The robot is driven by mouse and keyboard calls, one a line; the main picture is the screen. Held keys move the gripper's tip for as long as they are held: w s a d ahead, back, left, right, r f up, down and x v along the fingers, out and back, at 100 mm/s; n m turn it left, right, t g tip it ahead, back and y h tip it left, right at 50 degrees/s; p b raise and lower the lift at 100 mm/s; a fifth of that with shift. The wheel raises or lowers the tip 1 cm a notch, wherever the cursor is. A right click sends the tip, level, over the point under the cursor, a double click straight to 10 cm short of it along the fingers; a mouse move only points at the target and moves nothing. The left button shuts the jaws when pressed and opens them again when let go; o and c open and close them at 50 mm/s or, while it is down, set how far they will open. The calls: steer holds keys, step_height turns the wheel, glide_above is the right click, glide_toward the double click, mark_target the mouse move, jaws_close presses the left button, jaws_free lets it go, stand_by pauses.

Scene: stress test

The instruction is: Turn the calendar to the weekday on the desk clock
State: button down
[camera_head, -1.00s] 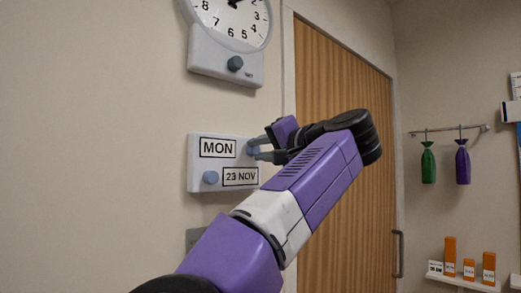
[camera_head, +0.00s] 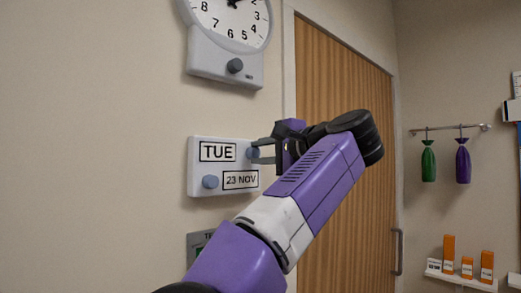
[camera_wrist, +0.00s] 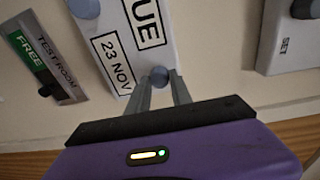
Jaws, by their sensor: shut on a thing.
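The wall calendar (camera_head: 197,172) is a white box on the wall with a weekday window (camera_head: 217,152) reading TUE and a date window (camera_head: 240,180) reading 23 NOV. It has a grey-blue knob (camera_head: 210,182) at lower left and another knob (camera_head: 253,153) at upper right. My gripper (camera_head: 259,151) is at the upper-right knob, its fingers shut on it. In the wrist view the two fingers (camera_wrist: 162,84) close around that round knob (camera_wrist: 159,76), beside the calendar (camera_wrist: 88,28). No desk clock showing a weekday is in view.
A round wall clock (camera_head: 232,35) with a knobbed white box hangs above the calendar. A TEST ROOM sign (camera_wrist: 45,55) with a green FREE panel is below it. A wooden door (camera_head: 335,85) stands to the right, with hanging green (camera_head: 428,162) and purple (camera_head: 462,162) items beyond.

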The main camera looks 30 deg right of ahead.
steer(key=shift+d+f+m, duration=0.1)
steer(key=shift+m, duration=0.4)
steer(key=c, duration=1.1)
jaws_free()
steer(key=shift+c, duration=0.2)
steer(key=s+b, duration=0.2)
steer(key=s, duration=0.5)
steer(key=shift+s+d+r, duration=0.25)
steer(key=shift+s+d, duration=0.1)
steer(key=shift+d, duration=0.1)
steer(key=shift+d, duration=0.1)
